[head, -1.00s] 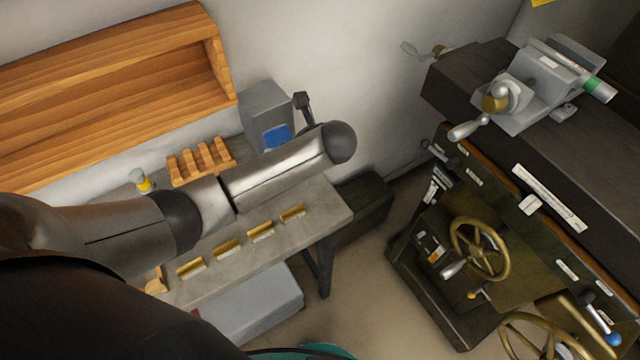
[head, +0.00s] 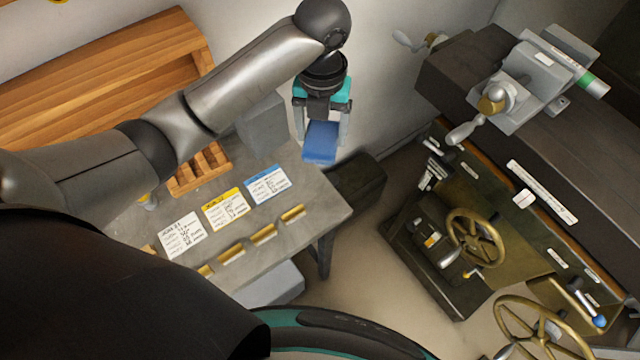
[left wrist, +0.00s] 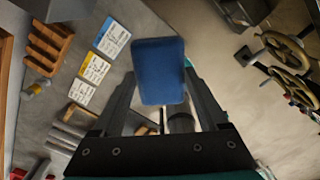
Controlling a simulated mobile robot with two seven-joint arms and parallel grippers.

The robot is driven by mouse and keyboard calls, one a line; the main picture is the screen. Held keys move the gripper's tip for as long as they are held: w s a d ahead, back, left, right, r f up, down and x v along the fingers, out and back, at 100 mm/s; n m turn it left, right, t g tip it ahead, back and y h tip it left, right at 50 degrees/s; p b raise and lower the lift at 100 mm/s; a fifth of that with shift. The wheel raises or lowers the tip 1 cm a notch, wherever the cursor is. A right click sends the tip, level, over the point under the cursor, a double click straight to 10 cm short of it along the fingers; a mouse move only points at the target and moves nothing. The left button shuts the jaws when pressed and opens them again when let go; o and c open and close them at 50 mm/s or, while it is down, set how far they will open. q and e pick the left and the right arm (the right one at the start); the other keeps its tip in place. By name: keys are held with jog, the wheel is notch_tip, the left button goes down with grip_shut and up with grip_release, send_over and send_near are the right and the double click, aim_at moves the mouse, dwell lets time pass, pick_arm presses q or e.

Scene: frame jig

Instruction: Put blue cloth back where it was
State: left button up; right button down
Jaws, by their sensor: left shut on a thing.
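The blue cloth (head: 321,142) is a folded blue block-like piece. My left gripper (head: 322,125) is shut on it and holds it in the air, near the right end of the grey bench. In the left wrist view the cloth (left wrist: 159,72) sits between the fingertips, with the bench top behind it to the left and floor to the right. My right gripper is in neither current view.
The grey bench (head: 322,207) carries several cards, brass-coloured holders (head: 263,235) and a wooden slotted rack (head: 203,170). A grey box (head: 262,122) stands at the back. A wooden shelf (head: 100,80) is on the wall. A machine with a vise (head: 545,80) stands at right.

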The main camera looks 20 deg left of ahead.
pick_arm(q)
jog(key=shift+f+b, duration=0.85)
jog(key=shift+f, duration=8.45)
jog(key=shift+f+b, duration=0.35)
jog(key=shift+f, duration=0.25)
jog(key=o, duration=1.1)
